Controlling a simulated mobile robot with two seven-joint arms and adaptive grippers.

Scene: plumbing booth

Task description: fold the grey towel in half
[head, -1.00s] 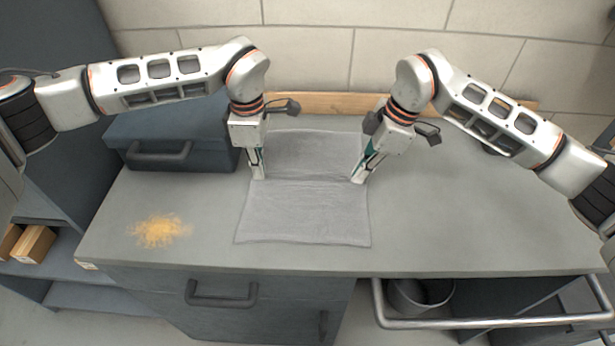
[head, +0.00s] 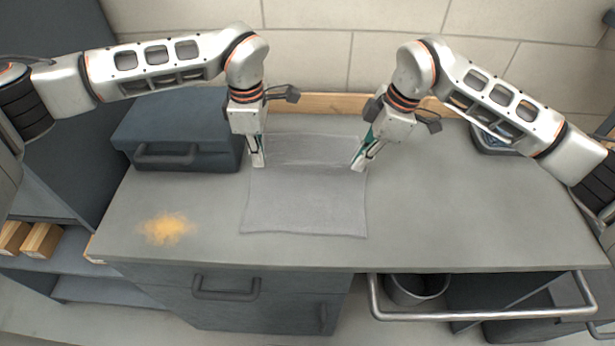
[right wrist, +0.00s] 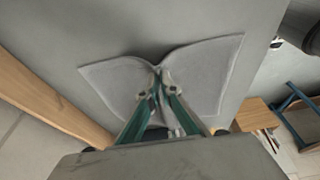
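The grey towel (head: 305,205) lies on the grey worktop, its front part flat and a crease running across it between my grippers. My left gripper (head: 258,165) is at the towel's left edge with its fingers together, apparently pinching it. My right gripper (head: 358,168) is at the right edge. In the right wrist view, the right fingers (right wrist: 160,92) are shut on the edge of the towel (right wrist: 207,75), which bunches between them and spreads out on both sides. The towel's back part shows behind the crease, between the grippers.
A dark blue-grey case (head: 180,130) stands at the back left of the worktop (head: 460,220). An orange-yellow powdery patch (head: 168,229) is on the worktop at left. A wooden strip (head: 330,103) runs along the back. The worktop right of the towel is mostly clear.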

